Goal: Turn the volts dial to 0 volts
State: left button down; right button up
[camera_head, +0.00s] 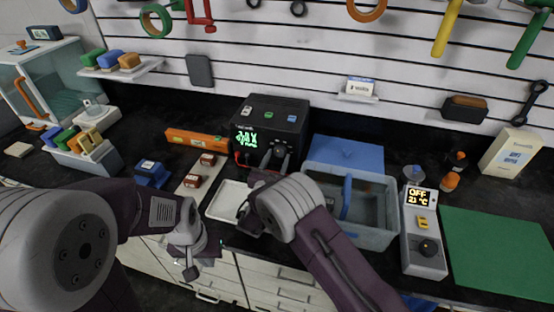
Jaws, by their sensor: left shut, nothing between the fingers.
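A black power supply box (274,118) stands at the back of the counter against the wall. Its lit green display (248,137) shows small digits that I cannot read surely. The volts dial on its front is not clearly made out; dark knob shapes and my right gripper overlap there. My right gripper (272,162) is at the lower front of the box, mostly hidden behind its own wrist; its fingers and any contact are unclear. My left gripper (190,271) is shut and empty, low at the counter's front edge, well away from the box. A small card (359,86) on a wall shelf carries the word volts.
A heater unit (423,262) reading OFF 21 °C and a green mat (500,250) are at right.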

grip_shut()
jog(key=n, duration=0.3)
jog(key=shift+n, duration=0.4)
jog(key=n+p, duration=0.1)
jog(key=n, duration=0.2)
jog(key=shift+d+n, duration=0.1)
jog(key=shift+n, duration=0.2)
jog(key=n+p, duration=0.1)
jog(key=n, duration=0.3)
jog(key=shift+r, duration=0.1)
jog(key=shift+n+p, duration=0.75)
jog(key=shift+n, duration=1.45)
